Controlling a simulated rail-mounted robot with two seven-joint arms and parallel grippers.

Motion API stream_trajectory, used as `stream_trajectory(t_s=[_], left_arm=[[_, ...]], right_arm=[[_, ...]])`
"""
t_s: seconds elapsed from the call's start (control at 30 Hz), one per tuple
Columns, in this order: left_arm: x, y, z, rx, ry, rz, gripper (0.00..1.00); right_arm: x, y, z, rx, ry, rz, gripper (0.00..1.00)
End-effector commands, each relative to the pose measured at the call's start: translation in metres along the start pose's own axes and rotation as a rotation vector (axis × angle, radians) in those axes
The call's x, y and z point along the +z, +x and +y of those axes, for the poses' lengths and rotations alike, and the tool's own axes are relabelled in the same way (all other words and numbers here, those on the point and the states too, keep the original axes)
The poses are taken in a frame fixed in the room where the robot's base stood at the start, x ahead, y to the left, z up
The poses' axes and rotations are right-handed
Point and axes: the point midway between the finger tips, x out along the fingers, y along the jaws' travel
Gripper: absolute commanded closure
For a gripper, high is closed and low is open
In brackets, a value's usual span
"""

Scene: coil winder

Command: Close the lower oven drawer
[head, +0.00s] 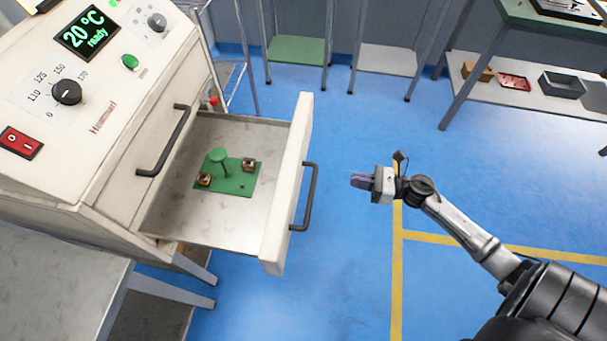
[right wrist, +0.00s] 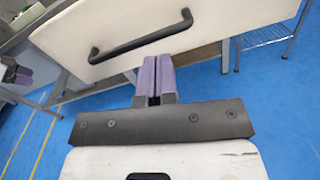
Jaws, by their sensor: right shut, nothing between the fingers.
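The lower oven drawer (head: 293,190) of the cream oven (head: 120,110) is pulled out, with its inside visible in the head view. Its front carries a black bar handle (head: 308,196). A green plate (head: 240,180) with a green knobbed piece and small brown blocks lies in the drawer. My right gripper (head: 361,181) is shut and empty, to the right of the drawer front and apart from the handle. In the right wrist view, its purple fingers (right wrist: 154,76) point toward the drawer front (right wrist: 230,16), just below the handle (right wrist: 140,40).
A second black handle (head: 165,140) is on the oven body above the drawer. A grey table (head: 60,285) stands at the lower left. Blue floor is clear around my right gripper.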

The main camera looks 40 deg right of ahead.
Motion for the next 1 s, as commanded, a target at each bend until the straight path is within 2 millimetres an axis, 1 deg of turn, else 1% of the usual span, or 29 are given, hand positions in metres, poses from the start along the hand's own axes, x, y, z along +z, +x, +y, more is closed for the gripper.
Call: stream_trajectory(t_s=[0.07,0.13,0.27,0.37,0.47,0.8,1.0], left_arm=[[0.000,0.000,0.000,0.000,0.000,0.000,0.23],[0.000,0.000,0.000,0.000,-0.001,0.000,0.23],[0.000,0.001,0.000,0.000,-0.001,0.000,0.23],[0.001,0.003,0.000,0.000,-0.001,0.000,0.23],[0.002,0.006,0.000,0.001,-0.001,0.000,0.23],[0.005,0.017,0.001,0.001,-0.001,0.000,0.23],[0.007,0.022,0.001,0.001,-0.001,0.000,0.23]], right_arm=[[0.000,0.000,0.007,0.044,-0.078,-0.002,1.00],[0.000,0.000,0.009,0.053,-0.131,-0.004,1.00],[0.000,0.004,0.008,0.051,-0.181,-0.007,1.00],[0.000,0.013,0.009,0.052,-0.190,-0.008,1.00],[0.000,0.028,0.010,0.053,-0.190,-0.009,1.00],[0.000,0.092,0.012,0.050,-0.189,-0.009,1.00],[0.000,0.119,0.013,0.049,-0.188,-0.008,1.00]])
